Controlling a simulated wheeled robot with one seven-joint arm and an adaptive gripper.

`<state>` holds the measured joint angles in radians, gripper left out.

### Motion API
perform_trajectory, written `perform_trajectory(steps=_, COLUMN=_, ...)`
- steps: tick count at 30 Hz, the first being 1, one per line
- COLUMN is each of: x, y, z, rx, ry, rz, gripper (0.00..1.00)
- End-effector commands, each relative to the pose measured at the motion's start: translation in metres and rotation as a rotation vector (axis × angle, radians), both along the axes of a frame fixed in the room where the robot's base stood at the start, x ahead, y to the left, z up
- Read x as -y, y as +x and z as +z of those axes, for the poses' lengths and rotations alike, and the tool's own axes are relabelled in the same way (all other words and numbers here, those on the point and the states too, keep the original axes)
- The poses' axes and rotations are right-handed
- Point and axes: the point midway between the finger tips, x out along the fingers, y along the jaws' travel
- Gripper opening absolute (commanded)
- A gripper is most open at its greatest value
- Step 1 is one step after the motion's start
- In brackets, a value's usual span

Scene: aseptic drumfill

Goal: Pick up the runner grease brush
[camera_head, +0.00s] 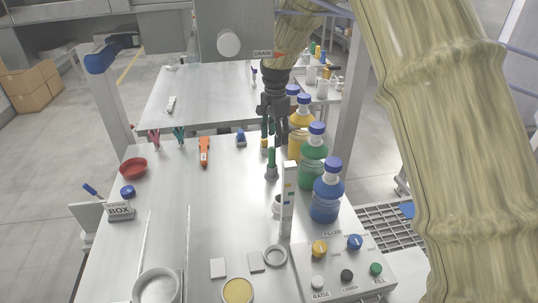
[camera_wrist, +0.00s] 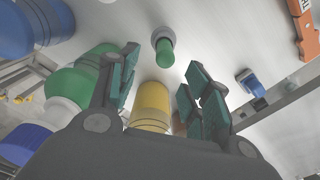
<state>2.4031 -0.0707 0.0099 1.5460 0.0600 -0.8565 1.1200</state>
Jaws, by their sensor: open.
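My gripper (camera_head: 274,132) is open and empty, pointing down over the back right of the steel table. A green-handled upright piece (camera_head: 271,160) in a grey collar stands just in front of it; it also shows in the wrist view (camera_wrist: 164,52), beyond the fingertips. A small yellow piece (camera_head: 264,143) is by the fingers. In the wrist view a yellow cylinder (camera_wrist: 152,105) shows between my open fingers (camera_wrist: 160,78), apparently not gripped. No bristles or label show, so I cannot tell which piece is the runner grease brush.
Yellow (camera_head: 299,137), green (camera_head: 312,165) and blue (camera_head: 327,195) bottles stand close on the right. A white upright post (camera_head: 288,200) stands in front. An orange tool (camera_head: 204,151) and a blue piece (camera_head: 241,138) lie left of the gripper. The table's middle is mostly clear.

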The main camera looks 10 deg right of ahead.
Motion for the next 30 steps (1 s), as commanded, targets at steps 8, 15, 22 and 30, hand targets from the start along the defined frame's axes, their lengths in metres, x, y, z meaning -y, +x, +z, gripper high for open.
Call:
perform_trajectory(steps=8, x=-0.004, y=-0.001, z=-0.018, rx=-0.001, ry=0.0, rz=0.004, gripper=0.49)
perform_trajectory(steps=15, x=-0.004, y=0.0, z=-0.05, rx=-0.001, ry=0.0, rz=0.004, gripper=0.49)
perform_trajectory(steps=22, x=-0.003, y=0.0, z=-0.061, rx=-0.001, ry=0.0, rz=0.002, gripper=0.49)
perform_trajectory(steps=30, x=-0.007, y=0.0, z=-0.091, rx=-0.002, ry=0.0, rz=0.0, gripper=0.49)
